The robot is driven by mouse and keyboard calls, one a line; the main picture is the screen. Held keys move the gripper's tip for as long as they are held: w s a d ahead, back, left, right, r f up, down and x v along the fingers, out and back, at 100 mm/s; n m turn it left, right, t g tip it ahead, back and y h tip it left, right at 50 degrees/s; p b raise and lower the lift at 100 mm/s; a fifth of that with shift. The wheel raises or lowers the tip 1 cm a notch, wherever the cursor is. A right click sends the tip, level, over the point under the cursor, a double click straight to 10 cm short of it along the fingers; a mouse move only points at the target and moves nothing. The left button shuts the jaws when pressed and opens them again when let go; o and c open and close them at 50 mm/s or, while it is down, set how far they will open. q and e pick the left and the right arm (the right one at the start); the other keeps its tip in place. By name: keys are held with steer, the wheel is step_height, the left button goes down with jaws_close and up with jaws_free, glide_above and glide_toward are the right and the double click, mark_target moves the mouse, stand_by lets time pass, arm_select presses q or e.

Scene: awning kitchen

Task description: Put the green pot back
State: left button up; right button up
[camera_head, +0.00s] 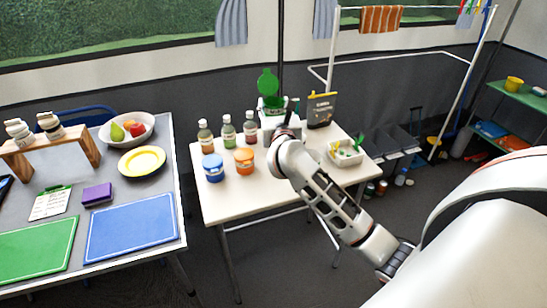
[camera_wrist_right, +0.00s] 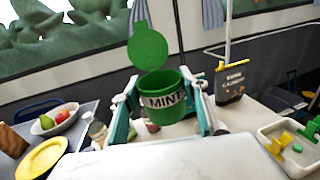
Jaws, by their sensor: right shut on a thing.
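The green pot (camera_wrist_right: 167,88) carries a label reading "MINT" and sits upright between the fingers of my right gripper (camera_wrist_right: 165,110) in the right wrist view. Its round green lid (camera_wrist_right: 149,46) stands open above the rim. In the head view the pot (camera_head: 271,102) and its open lid (camera_head: 268,82) show at the back of the white table (camera_head: 222,205). My right gripper (camera_head: 279,121) is shut on the pot there, partly hidden by its own wrist. Whether the pot's base touches anything is hidden. My left gripper is not in view.
Several bottles (camera_head: 228,131) stand left of the pot, with a blue jar (camera_head: 212,168) and an orange jar (camera_head: 245,161) before them. A dark packet (camera_head: 321,110) stands right of the pot, and a white tray (camera_head: 359,157) lies nearer. The table's front left is clear.

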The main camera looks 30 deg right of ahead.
step_height(320, 180, down, 18)
steer(key=b, duration=0.5)
steer(key=shift+r, duration=0.25)
steer(key=shift+f, duration=0.35)
steer(key=o, duration=0.9)
steer(key=shift+r, duration=0.1)
